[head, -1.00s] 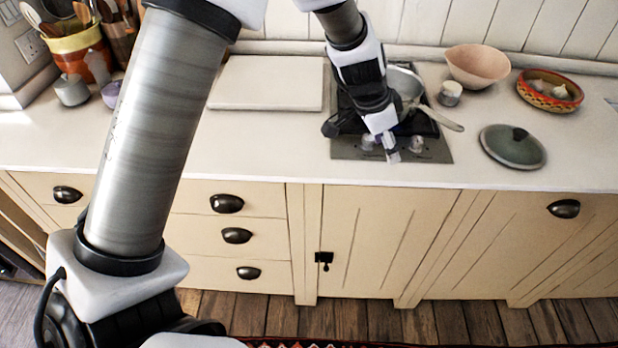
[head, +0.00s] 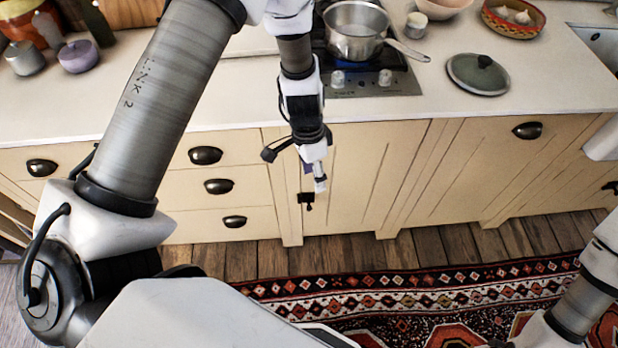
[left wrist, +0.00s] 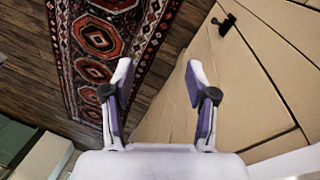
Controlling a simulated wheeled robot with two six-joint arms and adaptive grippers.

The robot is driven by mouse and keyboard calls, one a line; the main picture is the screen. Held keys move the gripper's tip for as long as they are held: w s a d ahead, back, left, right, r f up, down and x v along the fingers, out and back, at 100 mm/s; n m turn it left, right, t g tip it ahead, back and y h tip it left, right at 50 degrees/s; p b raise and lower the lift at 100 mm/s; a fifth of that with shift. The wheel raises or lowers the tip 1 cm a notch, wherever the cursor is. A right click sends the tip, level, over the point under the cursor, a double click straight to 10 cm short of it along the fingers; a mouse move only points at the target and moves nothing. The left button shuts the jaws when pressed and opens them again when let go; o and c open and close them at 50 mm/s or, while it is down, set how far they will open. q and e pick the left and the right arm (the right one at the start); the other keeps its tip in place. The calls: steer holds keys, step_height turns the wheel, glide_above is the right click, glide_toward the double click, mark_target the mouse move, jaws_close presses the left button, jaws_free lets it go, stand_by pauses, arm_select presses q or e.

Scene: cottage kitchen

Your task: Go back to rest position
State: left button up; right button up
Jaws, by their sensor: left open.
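My left gripper (head: 315,172) hangs in front of the cream cabinet doors, below the worktop edge, in the head view. In the left wrist view its two fingers (left wrist: 158,85) stand apart with nothing between them. Beyond them are the patterned rug, the wooden floor and the cabinet front. Part of my right arm (head: 590,285) shows at the lower right of the head view. My right gripper is not visible.
A steel pan (head: 355,32) stands on the hob (head: 400,85). A green lid (head: 478,74) lies to its right on the worktop (head: 560,80). Cabinet handles, such as one drawer pull (head: 205,155), stick out. The rug (head: 420,300) and floor in front are clear.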

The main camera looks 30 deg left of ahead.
arm_select(q)
steer(key=shift+s+a+f, duration=0.15)
steer(key=shift+s+f, duration=0.45)
steer(key=shift+s, duration=0.2)
steer(key=s+a+f+n+g+y, duration=0.15)
steer(key=s+f, duration=0.35)
steer(key=s, duration=0.6)
steer(key=s+a+f+n+y, duration=0.15)
steer(key=s+f, duration=0.35)
steer(key=s, duration=0.6)
steer(key=w+n+t, duration=0.1)
steer(key=w+n, duration=0.1)
steer(key=n, duration=0.1)
steer(key=w+n+t+h, duration=0.1)
steer(key=w, duration=0.1)
steer(key=shift+d+r+t, duration=0.2)
steer(key=shift+r+t, duration=0.05)
steer(key=shift+t, duration=0.1)
